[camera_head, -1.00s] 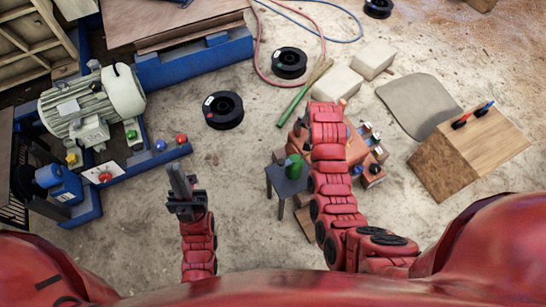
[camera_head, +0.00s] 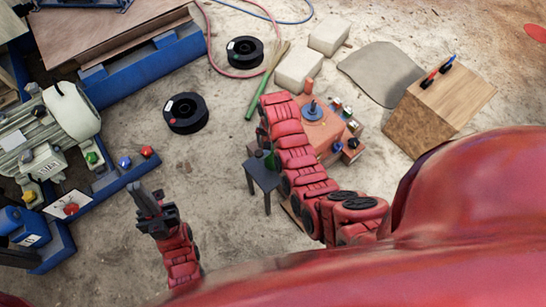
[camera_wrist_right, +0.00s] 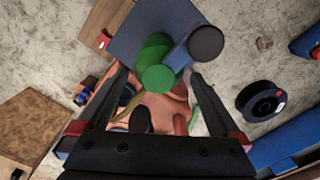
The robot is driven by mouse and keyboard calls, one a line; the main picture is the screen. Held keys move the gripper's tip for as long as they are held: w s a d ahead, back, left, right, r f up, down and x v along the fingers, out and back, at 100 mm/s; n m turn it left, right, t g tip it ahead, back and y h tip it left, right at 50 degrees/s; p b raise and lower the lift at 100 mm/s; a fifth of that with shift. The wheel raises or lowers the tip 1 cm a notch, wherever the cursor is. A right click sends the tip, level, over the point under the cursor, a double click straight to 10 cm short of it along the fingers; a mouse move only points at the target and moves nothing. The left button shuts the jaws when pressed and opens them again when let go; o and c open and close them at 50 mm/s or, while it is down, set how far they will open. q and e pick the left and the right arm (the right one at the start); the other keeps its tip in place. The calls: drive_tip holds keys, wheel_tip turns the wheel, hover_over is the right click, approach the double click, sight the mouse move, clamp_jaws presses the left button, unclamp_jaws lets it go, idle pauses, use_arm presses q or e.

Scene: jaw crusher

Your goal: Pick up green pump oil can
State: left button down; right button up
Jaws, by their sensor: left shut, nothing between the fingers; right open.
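The green pump oil can (camera_head: 270,161) stands on a small dark blue-grey table (camera_head: 264,178) and is partly hidden by my right arm in the head view. In the right wrist view the green can (camera_wrist_right: 157,66) shows in the gap just ahead of my open right gripper (camera_wrist_right: 158,76). Neither finger clearly touches it. My right gripper is hidden behind its own arm in the head view. My left gripper (camera_head: 152,208) is shut and empty, above the floor left of the table.
A dark-topped blue cylinder (camera_wrist_right: 204,44) is close beside the can, near the right finger. An orange workbench (camera_head: 322,130) with small items adjoins the table. Black spools (camera_head: 185,113) lie on open floor. A motor (camera_head: 50,130) on a blue frame stands left.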

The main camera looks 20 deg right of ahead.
drive_tip(key=f, duration=0.6)
drive_tip(key=shift+s+b, duration=0.2)
drive_tip(key=shift+b, duration=0.2)
clamp_jaws()
drive_tip(key=shift+r, duration=0.1)
